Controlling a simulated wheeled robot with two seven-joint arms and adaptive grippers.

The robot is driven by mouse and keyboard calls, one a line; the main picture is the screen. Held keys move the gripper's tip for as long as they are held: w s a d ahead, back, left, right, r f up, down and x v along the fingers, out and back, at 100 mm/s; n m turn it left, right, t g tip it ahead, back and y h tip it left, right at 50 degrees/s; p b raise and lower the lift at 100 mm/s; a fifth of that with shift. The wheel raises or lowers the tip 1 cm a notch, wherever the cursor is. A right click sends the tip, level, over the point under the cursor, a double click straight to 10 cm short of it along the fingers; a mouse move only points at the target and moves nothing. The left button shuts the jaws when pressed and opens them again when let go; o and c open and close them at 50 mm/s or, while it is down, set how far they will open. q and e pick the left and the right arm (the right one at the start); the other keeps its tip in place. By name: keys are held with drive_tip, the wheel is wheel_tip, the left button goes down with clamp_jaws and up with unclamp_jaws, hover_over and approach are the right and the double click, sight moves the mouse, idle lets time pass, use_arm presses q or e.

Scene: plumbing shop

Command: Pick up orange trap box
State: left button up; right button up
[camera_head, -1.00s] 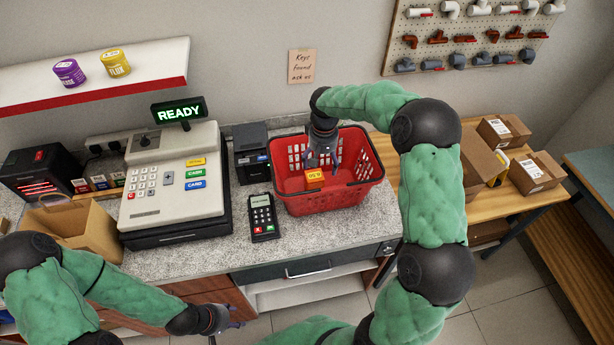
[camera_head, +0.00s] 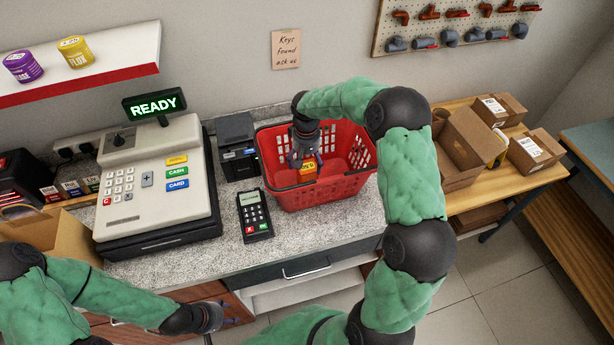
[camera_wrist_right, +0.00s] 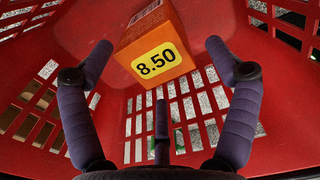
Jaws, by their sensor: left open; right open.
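The orange trap box (camera_head: 308,172) is in the red basket (camera_head: 318,195) on the counter. In the right wrist view the orange box (camera_wrist_right: 160,45) shows a yellow label reading 8.50 and part of a barcode. My right gripper (camera_head: 303,160) reaches down into the basket, just above and behind the box. In the wrist view its fingers (camera_wrist_right: 160,75) are spread open, with the box between and beyond the fingertips; I see no clear contact. My left gripper (camera_head: 228,318) is open and empty, low in front of the counter's drawers.
A card terminal (camera_head: 254,215) and a cash register (camera_head: 158,190) stand left of the basket. A black printer (camera_head: 237,147) is behind the terminal. Cardboard boxes (camera_head: 465,145) lie on the wooden table at the right. The basket walls surround my right gripper.

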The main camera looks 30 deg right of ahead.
sight(308, 175)
drive_tip(key=shift+f, duration=0.7)
drive_tip(key=f, duration=0.2)
drive_tip(key=s+f, duration=0.1)
drive_tip(key=f, duration=0.1)
drive_tip(key=shift+f, duration=0.6)
drive_tip(key=c, duration=1.7)
drive_tip(key=shift+r, duration=0.15)
